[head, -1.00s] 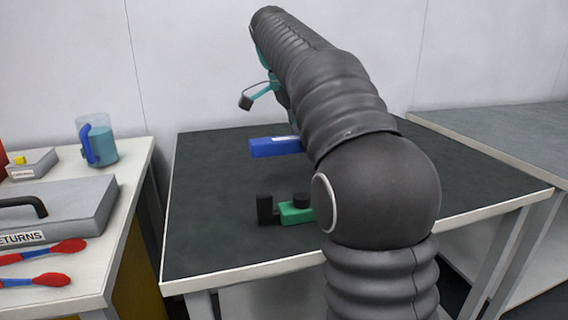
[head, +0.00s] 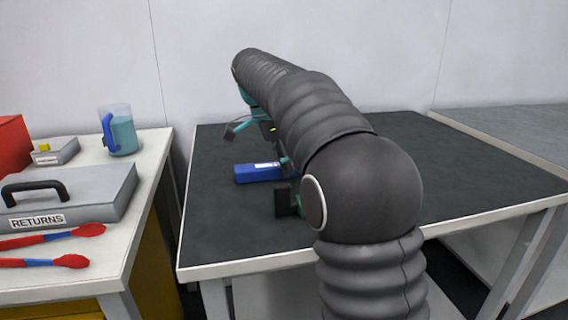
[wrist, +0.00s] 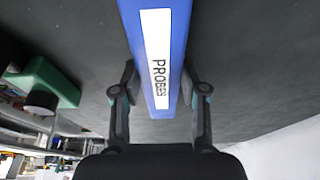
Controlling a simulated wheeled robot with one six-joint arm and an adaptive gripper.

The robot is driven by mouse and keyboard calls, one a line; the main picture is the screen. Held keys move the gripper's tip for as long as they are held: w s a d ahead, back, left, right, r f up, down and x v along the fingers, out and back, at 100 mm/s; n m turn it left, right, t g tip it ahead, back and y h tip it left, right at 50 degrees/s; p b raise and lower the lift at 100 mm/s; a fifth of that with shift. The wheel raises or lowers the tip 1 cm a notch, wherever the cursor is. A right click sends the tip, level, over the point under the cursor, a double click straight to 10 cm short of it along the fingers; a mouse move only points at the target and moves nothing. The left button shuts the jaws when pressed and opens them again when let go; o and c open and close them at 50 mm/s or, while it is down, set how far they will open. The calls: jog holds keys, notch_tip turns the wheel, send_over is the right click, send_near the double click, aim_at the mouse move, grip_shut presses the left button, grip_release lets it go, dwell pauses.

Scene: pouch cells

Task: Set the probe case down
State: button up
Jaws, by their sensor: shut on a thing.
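The probe case is a blue bar with a white label reading PROBES. It shows in the wrist view (wrist: 177,25) between my two fingers, and in the head view (head: 246,174) over the dark table top (head: 225,225). My gripper (wrist: 160,90) is shut on the case, one finger against each long side. In the head view my arm hides the case's right end and most of the gripper. The case is low, at or close above the table surface; I cannot tell whether it touches.
A green and black item (wrist: 50,82) stands on the table near the case, mostly behind my arm in the head view. The left bench holds a grey RETURNS case (head: 75,200), a jug (head: 122,135) and red-blue tools (head: 60,238). The table's right side is clear.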

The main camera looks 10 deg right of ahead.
jog(key=shift+f, duration=0.1)
jog(key=o, duration=1.2)
jog(key=p+v, duration=0.1)
jog(key=v, duration=1.1)
